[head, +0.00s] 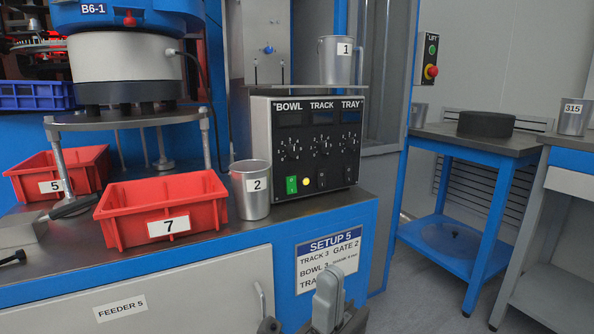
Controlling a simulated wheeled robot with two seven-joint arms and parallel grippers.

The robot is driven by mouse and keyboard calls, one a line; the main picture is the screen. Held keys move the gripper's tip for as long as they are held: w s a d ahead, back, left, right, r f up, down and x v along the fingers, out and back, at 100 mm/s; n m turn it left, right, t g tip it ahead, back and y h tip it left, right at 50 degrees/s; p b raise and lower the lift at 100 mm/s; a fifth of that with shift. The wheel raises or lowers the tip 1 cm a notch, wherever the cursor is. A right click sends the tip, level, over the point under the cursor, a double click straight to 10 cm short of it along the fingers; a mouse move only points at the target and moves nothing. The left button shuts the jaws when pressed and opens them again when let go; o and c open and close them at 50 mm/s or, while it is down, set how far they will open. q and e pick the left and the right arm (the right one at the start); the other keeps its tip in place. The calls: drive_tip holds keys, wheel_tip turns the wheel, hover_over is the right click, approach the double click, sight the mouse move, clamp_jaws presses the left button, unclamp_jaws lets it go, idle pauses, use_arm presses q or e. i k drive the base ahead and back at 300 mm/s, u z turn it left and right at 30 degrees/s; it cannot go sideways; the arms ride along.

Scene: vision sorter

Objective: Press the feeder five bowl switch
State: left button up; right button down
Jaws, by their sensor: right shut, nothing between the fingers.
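The feeder five control box (308,199) stands on the blue bench, its black panel headed BOWL, TRACK and TRAY. Each column has a dark display and a dial. In the lower BOWL column is a green switch (291,185), with a small yellow lamp (306,182) to its right. A dark switch (321,179) sits below the TRACK column. My right gripper (329,280) is shut and empty, low in front of the bench and the SETUP 5 card (329,252). It is well below the panel and touches no switch. My left gripper is out of view.
Red bins marked 7 (168,200) and 5 (88,160) are further left. The space before the panel is clear.

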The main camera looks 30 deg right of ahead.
sight(291, 181)
drive_tip(key=u, duration=0.05)
drive_tip(key=k, duration=0.5)
drive_tip(key=u, duration=1.2)
drive_tip(key=i, duration=0.75)
drive_tip(key=z, duration=1.2)
